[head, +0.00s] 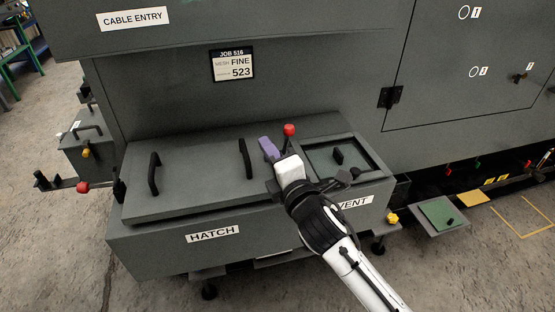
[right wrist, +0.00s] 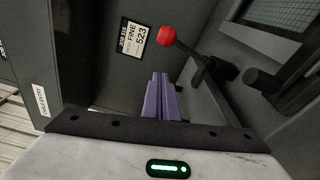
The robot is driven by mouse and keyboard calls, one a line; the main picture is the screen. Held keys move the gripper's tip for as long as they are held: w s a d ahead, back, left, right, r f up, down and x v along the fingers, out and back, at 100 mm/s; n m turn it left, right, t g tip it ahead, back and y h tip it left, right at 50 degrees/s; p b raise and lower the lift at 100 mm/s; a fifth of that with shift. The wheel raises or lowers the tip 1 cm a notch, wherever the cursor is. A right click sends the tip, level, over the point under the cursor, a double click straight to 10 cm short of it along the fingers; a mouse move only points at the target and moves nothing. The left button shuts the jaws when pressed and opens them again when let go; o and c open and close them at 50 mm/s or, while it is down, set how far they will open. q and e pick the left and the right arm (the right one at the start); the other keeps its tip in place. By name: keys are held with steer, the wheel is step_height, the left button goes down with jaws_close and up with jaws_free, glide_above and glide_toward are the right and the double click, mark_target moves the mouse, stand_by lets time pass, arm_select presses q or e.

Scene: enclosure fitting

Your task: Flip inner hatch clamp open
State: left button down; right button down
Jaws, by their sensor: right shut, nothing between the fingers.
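The hatch lid (head: 190,178) lies on the box marked HATCH, with two black handles on it. The inner clamp's red knob (head: 290,130) stands at the lid's right end, beside the vent; its lever is mostly hidden behind my right gripper (head: 268,150). In the right wrist view the red knob (right wrist: 166,36) tops a dark lever (right wrist: 198,60). My right gripper's purple fingers (right wrist: 160,97) are shut and empty, just left of the lever and apart from the knob. Another red knob (head: 83,187) is on a bar sticking out at the hatch's left end. My left gripper is not in view.
The vent panel (head: 340,158) with a small black handle is right of my right gripper. The large enclosure wall (head: 300,85) rises behind the hatch. A black handle (head: 245,158) stands close left of the fingers. Open floor (head: 50,240) lies at left.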

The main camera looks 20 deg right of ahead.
steer(key=shift+w, duration=1.05)
steer(key=d, duration=0.2)
steer(key=s+d, duration=0.1)
steer(key=shift+d+r+p, duration=0.35)
steer(key=shift+p, duration=0.05)
